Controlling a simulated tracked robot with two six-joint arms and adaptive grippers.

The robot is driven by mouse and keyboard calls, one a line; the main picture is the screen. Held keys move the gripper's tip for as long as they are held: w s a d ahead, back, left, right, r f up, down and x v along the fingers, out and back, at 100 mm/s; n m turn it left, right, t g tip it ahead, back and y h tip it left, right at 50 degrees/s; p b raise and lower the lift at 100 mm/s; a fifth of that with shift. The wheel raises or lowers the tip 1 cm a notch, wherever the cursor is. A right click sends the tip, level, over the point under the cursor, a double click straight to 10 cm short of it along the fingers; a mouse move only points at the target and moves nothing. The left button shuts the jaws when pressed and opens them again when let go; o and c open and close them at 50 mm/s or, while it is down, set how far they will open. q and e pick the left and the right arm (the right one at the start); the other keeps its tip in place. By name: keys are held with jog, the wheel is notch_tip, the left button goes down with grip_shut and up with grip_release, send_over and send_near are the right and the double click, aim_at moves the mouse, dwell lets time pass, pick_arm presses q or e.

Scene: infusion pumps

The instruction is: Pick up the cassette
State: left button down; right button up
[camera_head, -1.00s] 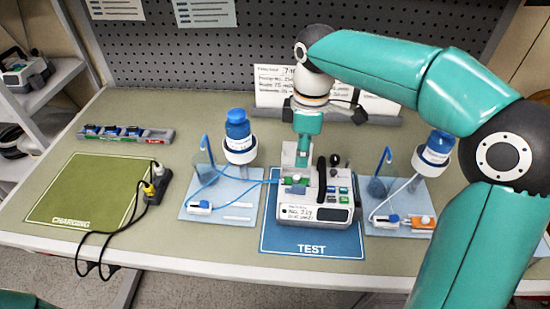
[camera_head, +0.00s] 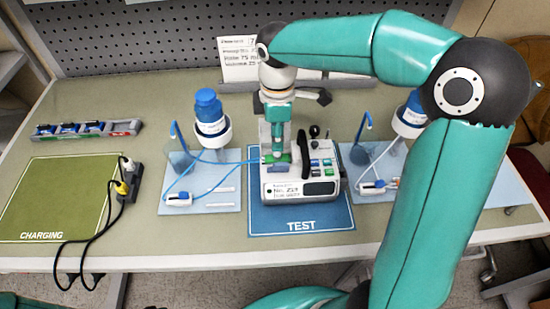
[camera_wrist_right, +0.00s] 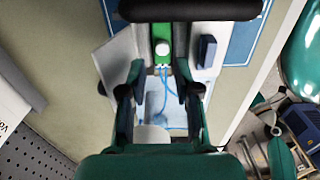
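The green cassette (camera_wrist_right: 164,40) sits in the open front part of the infusion pump (camera_head: 300,184), with a white round knob on it and blue tubing running from it. In the head view, the cassette (camera_head: 280,160) is partly covered by my right gripper (camera_head: 275,151), which points down at the pump's left side. In the right wrist view, my right gripper (camera_wrist_right: 162,88) has its fingers apart, with blue tubing visible beyond the gap. The cassette lies ahead of the fingertips, not visibly between them. My left gripper is out of view.
The pump stands on the blue TEST mat (camera_head: 302,226). A tray (camera_head: 225,204) with a blue-capped bottle (camera_head: 209,108) is left of it; another bottle (camera_head: 411,116) stands right. A black cable (camera_head: 96,238) hangs from the power strip beside the green CHARGING mat (camera_head: 55,200).

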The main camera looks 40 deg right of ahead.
aim_at(276, 154)
jog(key=shift+a+f+p, duration=0.1)
jog(key=shift+f+p, duration=0.3)
jog(key=shift+f, duration=2.35)
grip_shut()
